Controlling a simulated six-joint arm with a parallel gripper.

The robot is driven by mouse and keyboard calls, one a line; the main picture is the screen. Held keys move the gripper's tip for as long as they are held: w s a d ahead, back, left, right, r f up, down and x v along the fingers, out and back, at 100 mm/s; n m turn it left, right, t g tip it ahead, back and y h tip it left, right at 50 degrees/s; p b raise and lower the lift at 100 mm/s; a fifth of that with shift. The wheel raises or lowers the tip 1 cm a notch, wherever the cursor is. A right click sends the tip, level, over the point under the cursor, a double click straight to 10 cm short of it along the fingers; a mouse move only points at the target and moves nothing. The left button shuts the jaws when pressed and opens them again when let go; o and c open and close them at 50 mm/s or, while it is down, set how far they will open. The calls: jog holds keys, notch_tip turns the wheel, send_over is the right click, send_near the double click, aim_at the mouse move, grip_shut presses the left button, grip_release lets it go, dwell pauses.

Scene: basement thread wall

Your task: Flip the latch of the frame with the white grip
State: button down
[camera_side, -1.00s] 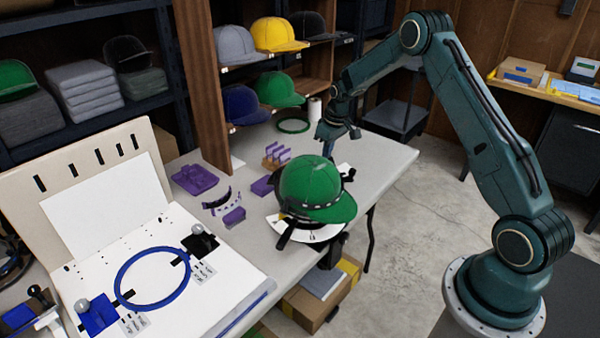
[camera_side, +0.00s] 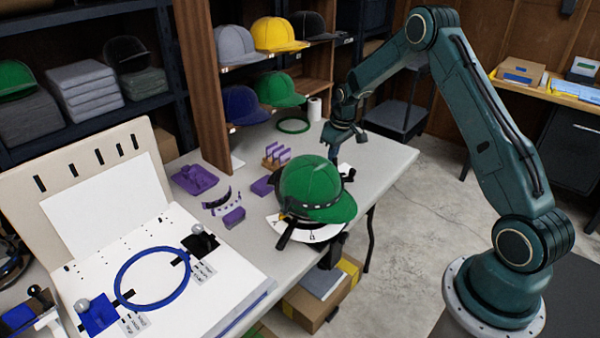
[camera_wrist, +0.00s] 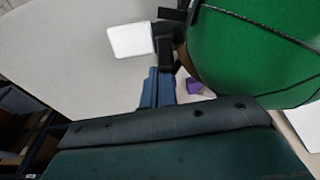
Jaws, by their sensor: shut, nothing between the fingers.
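A green cap (camera_side: 312,182) sits on a dark cap frame on the grey table, and it fills the upper right of the wrist view (camera_wrist: 260,50). The white grip (camera_wrist: 131,40) shows in the wrist view, joined to a black latch part (camera_wrist: 165,48) beside the cap. In the side view the grip is mostly hidden behind the cap; a little white (camera_side: 344,168) shows there. My gripper (camera_side: 333,153) is just behind the cap in the side view. Its blue fingers (camera_wrist: 158,88) are shut and empty, close to the black part; I cannot tell whether they touch.
Purple parts (camera_side: 195,179) and a purple card holder (camera_side: 277,156) lie left of the cap. A white board with a blue hoop (camera_side: 152,279) stands at the front left. Shelves with caps (camera_side: 274,36) stand behind. The table (camera_side: 385,160) is clear at right.

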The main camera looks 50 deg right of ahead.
jog(key=shift+s+f, duration=0.2)
jog(key=shift+s, duration=0.5)
jog(key=shift+s+f, duration=0.2)
jog(key=shift+s, duration=0.5)
jog(key=shift+r, duration=1.8)
notch_tip(320, 180, up, 6)
jog(key=shift+s+f, duration=0.1)
jog(key=shift+s, duration=0.05)
